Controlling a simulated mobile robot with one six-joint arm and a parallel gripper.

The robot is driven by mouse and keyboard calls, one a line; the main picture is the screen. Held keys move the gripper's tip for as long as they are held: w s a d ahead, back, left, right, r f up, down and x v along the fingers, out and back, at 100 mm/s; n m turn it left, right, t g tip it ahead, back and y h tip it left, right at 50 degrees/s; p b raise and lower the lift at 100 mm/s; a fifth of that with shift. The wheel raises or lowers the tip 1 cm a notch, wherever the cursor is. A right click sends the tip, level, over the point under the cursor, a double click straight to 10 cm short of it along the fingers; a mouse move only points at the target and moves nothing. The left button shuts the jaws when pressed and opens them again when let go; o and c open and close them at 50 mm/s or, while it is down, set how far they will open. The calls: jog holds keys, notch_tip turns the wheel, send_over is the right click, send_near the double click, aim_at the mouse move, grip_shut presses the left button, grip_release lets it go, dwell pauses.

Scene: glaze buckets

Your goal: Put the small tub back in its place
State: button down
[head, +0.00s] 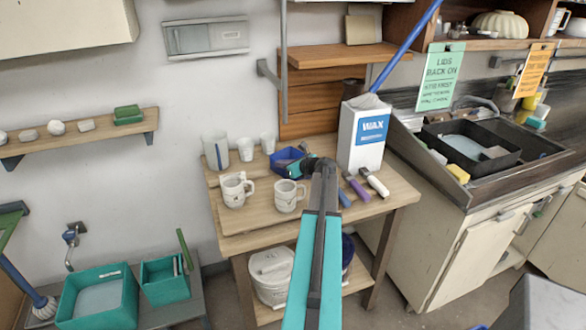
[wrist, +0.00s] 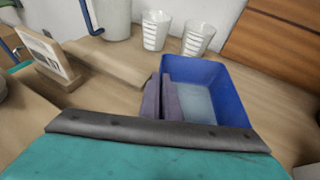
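The small blue tub (head: 285,161) is at the middle of the wooden table in the head view, partly hidden by my gripper (head: 305,166). In the wrist view the tub (wrist: 228,92) is open-topped, with a pale, flat bottom inside. My two grey-purple fingers (wrist: 161,98) are close together at its left wall, one on the outer side and one inside. They look shut on that wall. The tub looks roughly level; whether it touches the table I cannot tell.
White mugs (head: 289,196) stand in front of the tub, and clear cups (head: 267,142) behind it. The wax carton (head: 364,135) and several handled tools (head: 357,187) are to the right. Two teal tubs (head: 98,296) sit low at the left. A wall shelf (head: 75,138) is above them.

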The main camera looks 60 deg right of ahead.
jog(key=shift+r, duration=0.1)
jog(key=shift+r+b, duration=1.05)
jog(key=shift+r, duration=3.9)
jog(key=shift+a, duration=0.1)
